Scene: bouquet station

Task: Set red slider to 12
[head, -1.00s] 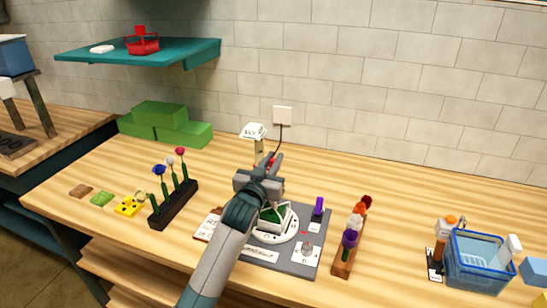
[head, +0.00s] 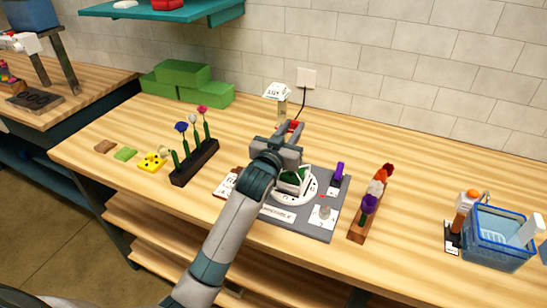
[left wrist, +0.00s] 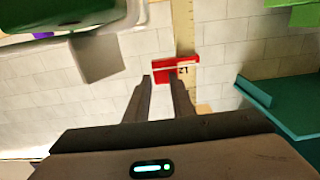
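The red slider (head: 294,126) shows in part at the tips of my left gripper (head: 290,131), low beside a short upright post under a white sign (head: 278,91). In the left wrist view, the red slider (left wrist: 175,68) sits across a pale ruler (left wrist: 184,25) with dark marks, and a dark number shows beside it. The fingertips of my left gripper (left wrist: 160,77) stand a little apart at the slider's tab. I cannot tell whether they touch or press it. My right gripper is not in view.
A grey board (head: 314,222) with a white dial lies just in front of the post. A flower rack (head: 193,163) stands left, a wooden flower block (head: 358,226) and blue basket (head: 495,241) right. Green blocks (head: 205,94) are behind. The back right table is clear.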

